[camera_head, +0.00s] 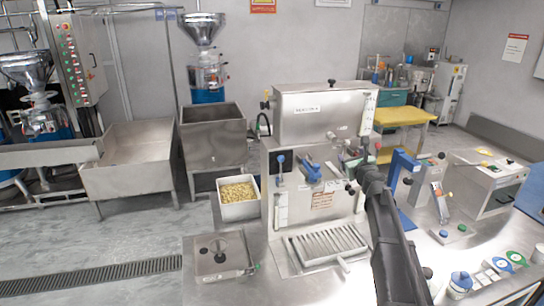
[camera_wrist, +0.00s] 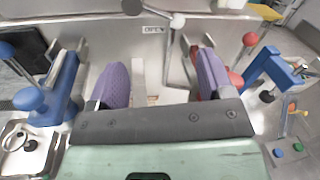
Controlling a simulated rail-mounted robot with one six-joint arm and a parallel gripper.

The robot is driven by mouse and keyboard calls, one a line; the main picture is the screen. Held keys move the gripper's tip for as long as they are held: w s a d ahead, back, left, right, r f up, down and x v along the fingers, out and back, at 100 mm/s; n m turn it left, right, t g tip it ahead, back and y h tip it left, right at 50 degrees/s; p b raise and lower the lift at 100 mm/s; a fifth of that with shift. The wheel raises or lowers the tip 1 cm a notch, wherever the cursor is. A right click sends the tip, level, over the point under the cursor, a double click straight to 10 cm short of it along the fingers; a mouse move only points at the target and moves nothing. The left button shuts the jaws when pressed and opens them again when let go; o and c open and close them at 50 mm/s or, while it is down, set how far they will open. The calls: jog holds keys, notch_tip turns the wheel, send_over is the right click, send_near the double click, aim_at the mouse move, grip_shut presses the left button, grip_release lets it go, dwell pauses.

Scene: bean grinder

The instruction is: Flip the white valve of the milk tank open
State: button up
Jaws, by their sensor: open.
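The milk tank appears to be the steel box (camera_head: 312,112) on top of the machine in the head view. In the wrist view, a white ball knob (camera_wrist: 178,20) sits on a thin metal lever at the top, beside a small label reading OPEN (camera_wrist: 153,29). A black ball (camera_wrist: 132,6) is at the lever's left. My gripper (camera_wrist: 160,75) has two purple fingers spread apart, with nothing gripped between them. The knob is above and beyond the fingertips, apart from them. In the head view my arm reaches up to the machine's right side, where the gripper is hard to make out.
A red knob (camera_wrist: 250,40) is at the upper right. A bin of beans (camera_head: 238,192) stands left of the machine. Small cups (camera_head: 516,258) stand at the table's right.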

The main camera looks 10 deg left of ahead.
aim_at(345, 142)
jog(key=shift+d+f+m, duration=0.1)
jog(key=shift+d+m, duration=0.05)
jog(key=shift+m, duration=0.15)
jog(key=shift+d, duration=0.15)
jog(key=shift+w+d, duration=0.25)
jog(key=shift+w, duration=0.1)
jog(key=x, duration=1)
jog(key=shift+w, duration=0.2)
jog(key=shift+s, duration=0.1)
jog(key=shift+c, duration=0.4)
jog(key=c, duration=1.2)
